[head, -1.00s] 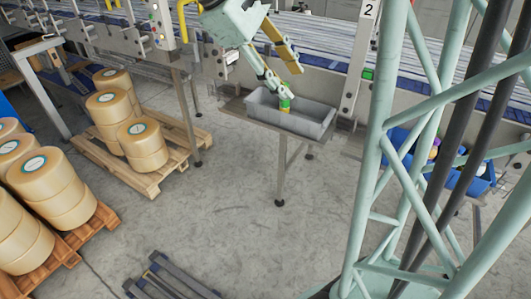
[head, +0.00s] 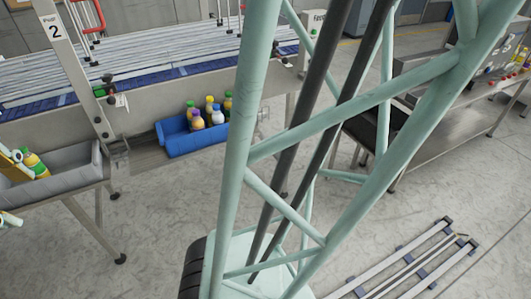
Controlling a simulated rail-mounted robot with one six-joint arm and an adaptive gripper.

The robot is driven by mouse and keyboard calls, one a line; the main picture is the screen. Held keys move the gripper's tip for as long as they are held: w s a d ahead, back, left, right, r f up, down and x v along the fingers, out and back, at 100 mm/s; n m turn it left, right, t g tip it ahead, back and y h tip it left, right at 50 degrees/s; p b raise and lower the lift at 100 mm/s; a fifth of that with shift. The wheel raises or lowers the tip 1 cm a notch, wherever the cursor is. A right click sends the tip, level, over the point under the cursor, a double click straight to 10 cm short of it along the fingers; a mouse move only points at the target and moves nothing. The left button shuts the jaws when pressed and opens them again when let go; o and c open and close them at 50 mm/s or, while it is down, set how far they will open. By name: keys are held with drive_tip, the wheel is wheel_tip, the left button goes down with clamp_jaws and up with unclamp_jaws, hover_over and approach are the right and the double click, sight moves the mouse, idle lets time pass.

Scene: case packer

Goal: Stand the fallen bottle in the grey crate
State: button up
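The grey crate (head: 62,187) is at the left edge of the head view, its left end cut off by the frame. A green and yellow bottle (head: 38,166) is inside it, tilted, with its top towards the upper left. A yellow piece lies close by at the frame edge; I cannot tell what it is. A small pale green part (head: 10,220), which looks like the end of my arm, shows below the crate at the left edge. It is cut off, so its fingers cannot be made out.
A blue crate (head: 195,141) with several upright bottles stands right of the grey crate, on the same bench along the conveyor (head: 130,65). My lattice column covers the middle of the view. A metal frame (head: 405,262) lies on the floor at right. A steel table (head: 465,110) stands behind it.

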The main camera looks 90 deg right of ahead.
drive_tip(key=s+a+m+t+y, duration=0.2)
drive_tip(key=s+a, duration=0.6)
drive_tip(key=a, duration=0.1)
drive_tip(key=shift+f+t+y, duration=0.25)
drive_tip(key=shift+t+y, duration=0.15)
